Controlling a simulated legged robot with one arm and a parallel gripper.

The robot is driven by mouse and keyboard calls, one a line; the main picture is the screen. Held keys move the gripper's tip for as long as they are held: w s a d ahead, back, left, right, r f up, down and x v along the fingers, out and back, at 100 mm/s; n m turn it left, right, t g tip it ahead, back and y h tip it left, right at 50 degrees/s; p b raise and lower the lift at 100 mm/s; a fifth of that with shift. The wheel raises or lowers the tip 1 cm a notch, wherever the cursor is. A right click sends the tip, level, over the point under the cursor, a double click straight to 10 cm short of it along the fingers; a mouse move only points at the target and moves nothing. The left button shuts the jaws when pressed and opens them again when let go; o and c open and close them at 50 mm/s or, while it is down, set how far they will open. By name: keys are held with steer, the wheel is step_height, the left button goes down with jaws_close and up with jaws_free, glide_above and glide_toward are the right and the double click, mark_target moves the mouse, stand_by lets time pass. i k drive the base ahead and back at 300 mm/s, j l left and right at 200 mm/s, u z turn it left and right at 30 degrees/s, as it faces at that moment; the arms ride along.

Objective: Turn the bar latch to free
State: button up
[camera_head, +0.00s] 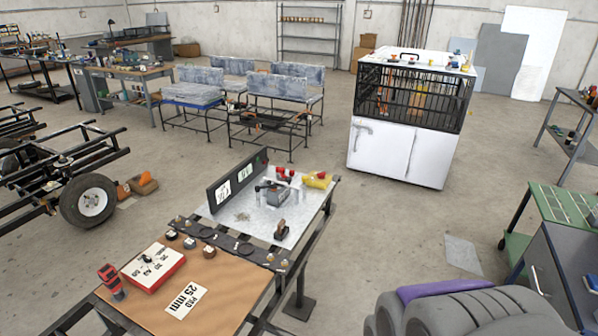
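I cannot pick out the bar latch for certain in the head view. A white cabinet (390,155) with a black barred cage (412,97) on top stands right of centre, further back. A pale, handle-like shape (362,129) shows on the upper left of its front, too small to tell what it is. A near workbench carries a metal plate (240,222) with a grey block-like tool (276,195), red parts, a yellow part (318,180) and a small brown upright piece (281,229). My gripper is not in view.
The near bench has a brown top (225,290) with a red drill (112,282) and a red-white box (153,270). A wheeled frame (95,203) stands left. Grey ribbed shapes (455,312) fill the bottom right beside a dark cabinet (560,275). The floor (390,230) between bench and white cabinet is mostly clear.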

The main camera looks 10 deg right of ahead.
mark_target(305, 178)
steer(key=i+l+u, duration=0.1)
steer(key=i+l, duration=1.1)
steer(key=i+l+u, duration=0.15)
steer(key=i+l, duration=0.45)
steer(key=i+l+u, duration=0.1)
steer(key=i+l, duration=0.4)
steer(key=l, duration=0.3)
